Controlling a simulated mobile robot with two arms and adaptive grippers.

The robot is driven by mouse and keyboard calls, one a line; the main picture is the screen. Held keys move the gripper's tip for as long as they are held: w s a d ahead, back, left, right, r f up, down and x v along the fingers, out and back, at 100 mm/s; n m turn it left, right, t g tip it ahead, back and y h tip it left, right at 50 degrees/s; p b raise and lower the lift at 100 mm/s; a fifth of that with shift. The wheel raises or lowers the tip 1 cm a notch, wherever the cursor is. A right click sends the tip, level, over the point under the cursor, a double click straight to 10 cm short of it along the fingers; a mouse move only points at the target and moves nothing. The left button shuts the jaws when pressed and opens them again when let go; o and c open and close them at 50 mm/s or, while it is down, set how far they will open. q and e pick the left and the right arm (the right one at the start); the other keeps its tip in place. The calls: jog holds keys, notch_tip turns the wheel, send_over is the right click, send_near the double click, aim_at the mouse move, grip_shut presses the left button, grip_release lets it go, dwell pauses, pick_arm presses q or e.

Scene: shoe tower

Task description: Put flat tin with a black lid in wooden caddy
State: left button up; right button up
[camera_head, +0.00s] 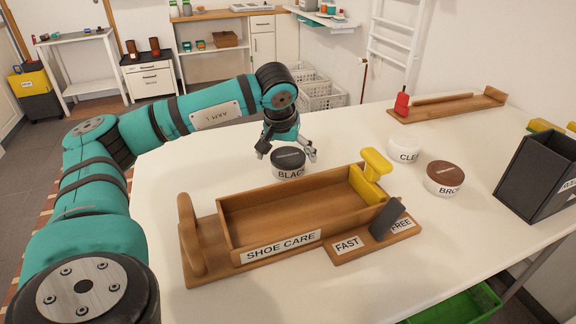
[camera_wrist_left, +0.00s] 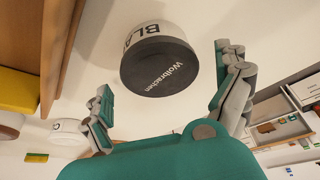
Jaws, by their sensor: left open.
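The flat tin with a black lid (camera_head: 288,163) stands upright on the white table, behind the wooden caddy; its label starts with "BLAC". My left gripper (camera_head: 288,152) is open just above and around the tin. In the left wrist view, the tin (camera_wrist_left: 160,67) lies between and ahead of the spread fingers (camera_wrist_left: 168,95), and neither finger clearly touches it. The wooden caddy (camera_head: 281,246), marked "SHOE CARE", stands in front of the tin. My right gripper is not in view.
A white tin (camera_head: 404,149) and a brown-lidded tin (camera_head: 444,178) stand right of the caddy. A dark grey box (camera_head: 537,175) is at the right edge. A wooden rack (camera_head: 448,105) lies at the back right. A small board marked "FAST" and "FREE" (camera_head: 372,241) adjoins the caddy.

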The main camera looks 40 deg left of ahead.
aim_at(288, 155)
pick_arm(q)
jog(key=x, duration=0.2)
jog(key=shift+w+f, duration=0.15)
jog(key=shift+f, duration=0.1)
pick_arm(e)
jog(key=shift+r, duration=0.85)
pick_arm(q)
jog(key=c, duration=1.4)
jog(key=shift+o, duration=0.2)
jog(key=shift+r, duration=0.5)
notch_tip(288, 155, up, 9)
jog(key=shift+f+p, duration=0.2)
jog(key=shift+p, duration=0.75)
jog(key=shift+r, duration=0.25)
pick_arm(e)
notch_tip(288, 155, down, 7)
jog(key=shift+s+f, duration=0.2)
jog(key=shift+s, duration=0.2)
